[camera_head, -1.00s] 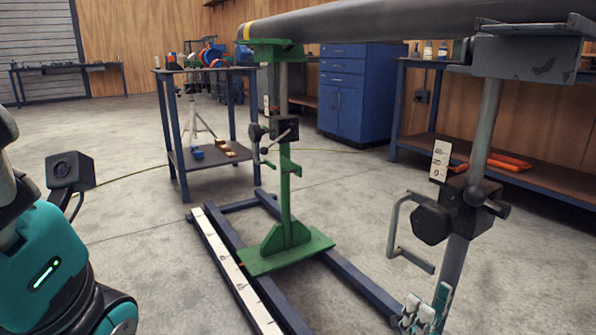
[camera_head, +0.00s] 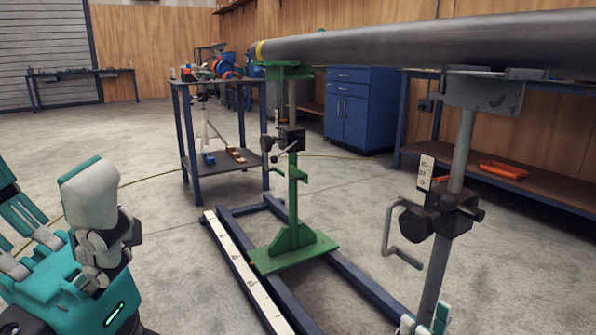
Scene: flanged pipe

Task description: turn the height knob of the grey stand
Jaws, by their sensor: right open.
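The grey stand (camera_head: 460,150) stands at the right, its upper plate under the grey pipe (camera_head: 400,48). A dark clamp block (camera_head: 445,208) sits on its post, with a dark knob (camera_head: 413,222) on its left side and a bent grey crank handle (camera_head: 388,240) beyond. My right gripper (camera_head: 424,323) shows only as pale and teal fingers at the bottom edge, open, below the knob and apart from it. My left gripper (camera_head: 70,215), teal with pale fingers, is at the lower left, far from the stand and partly cut off by the picture's edge.
A green stand (camera_head: 291,190) holds the pipe's far end on a blue floor frame (camera_head: 350,275) with a white scale strip (camera_head: 243,265). A small table (camera_head: 203,165), a blue cabinet (camera_head: 347,115) and a bench with an orange tray (camera_head: 503,170) stand behind. The left floor is open.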

